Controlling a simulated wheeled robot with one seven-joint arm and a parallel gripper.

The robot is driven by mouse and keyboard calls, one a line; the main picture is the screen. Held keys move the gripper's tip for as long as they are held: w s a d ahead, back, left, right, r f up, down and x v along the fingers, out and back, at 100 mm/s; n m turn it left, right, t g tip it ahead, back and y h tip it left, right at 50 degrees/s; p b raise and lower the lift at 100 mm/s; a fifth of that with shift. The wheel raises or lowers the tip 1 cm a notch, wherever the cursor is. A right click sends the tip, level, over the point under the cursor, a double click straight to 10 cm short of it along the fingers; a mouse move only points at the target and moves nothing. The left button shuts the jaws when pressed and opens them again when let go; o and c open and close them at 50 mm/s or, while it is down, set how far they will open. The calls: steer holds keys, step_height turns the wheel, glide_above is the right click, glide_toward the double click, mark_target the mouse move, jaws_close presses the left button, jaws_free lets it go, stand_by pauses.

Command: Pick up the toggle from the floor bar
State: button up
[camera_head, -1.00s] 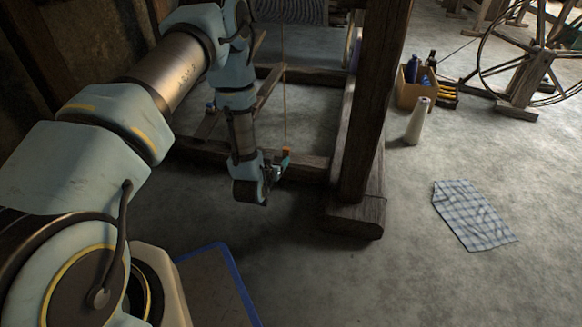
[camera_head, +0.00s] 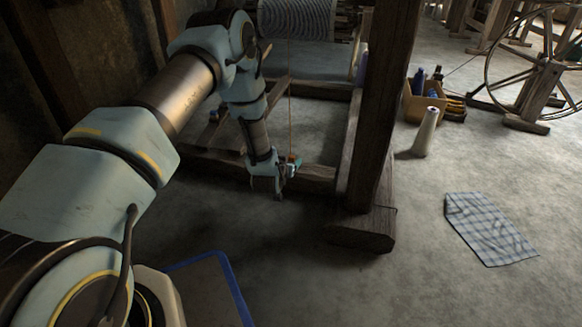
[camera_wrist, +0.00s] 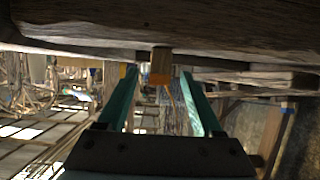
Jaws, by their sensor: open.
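The toggle shows in the wrist view as a small orange-brown wooden block (camera_wrist: 160,66), against the edge of the dark floor bar (camera_wrist: 230,35). In the head view the toggle (camera_head: 292,157) is a tiny orange spot at the lower end of a thin cord (camera_head: 290,95), by the loom's floor bar (camera_head: 318,174). My gripper (camera_wrist: 158,76) is open, with its two teal fingers on either side of the toggle and gaps showing to both. Its depth relative to the fingertips is hard to tell. In the head view my gripper (camera_head: 289,168) is just below the toggle.
A thick loom post (camera_head: 378,110) on a heavy foot (camera_head: 362,230) stands right of my gripper. A checked cloth (camera_head: 488,228), a white cone (camera_head: 426,130) and a box of bottles (camera_head: 422,102) are farther right. Bare floor lies in front of the loom.

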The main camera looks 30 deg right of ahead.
jaws_close()
stand_by(0.6)
